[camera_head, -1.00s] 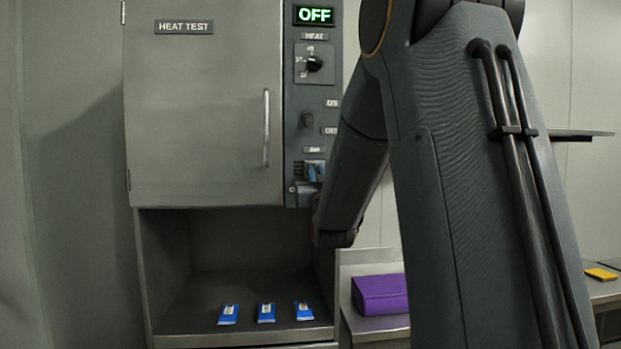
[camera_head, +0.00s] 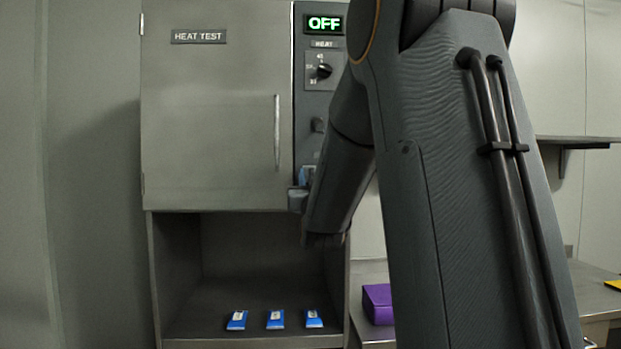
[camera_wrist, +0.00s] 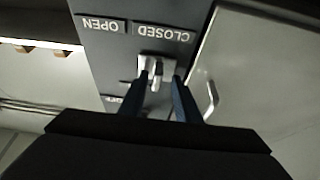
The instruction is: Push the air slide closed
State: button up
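The air slide (camera_wrist: 158,68) shows in the wrist view as a pale metal piece on the grey panel, which appears upside down there. It sits beside the CLOSED label (camera_wrist: 163,34), with the OPEN label (camera_wrist: 102,25) to the left. My gripper (camera_wrist: 161,84) has its two dark blue fingers apart, one at each side of the slide's lower part. Whether they touch it I cannot tell. In the head view my arm covers most of the panel's lower part, and only a bit of blue shows beside it.
The HEAT TEST cabinet door (camera_head: 215,120) is shut, with a vertical handle (camera_head: 277,133). The display (camera_head: 324,24) reads OFF above a heat knob (camera_head: 323,71). Several blue packets lie in the open bay (camera_head: 250,343) below. A purple object (camera_head: 378,303) lies on the side counter.

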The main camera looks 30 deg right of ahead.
jog(key=shift+s+f, duration=0.1)
jog(key=b+v, duration=0.2)
jog(key=v, duration=0.5)
jog(key=shift+s+a+b, duration=0.2)
jog(key=shift+s+b, duration=0.05)
jog(key=shift+b, duration=0.15)
jog(key=shift+f, duration=0.15)
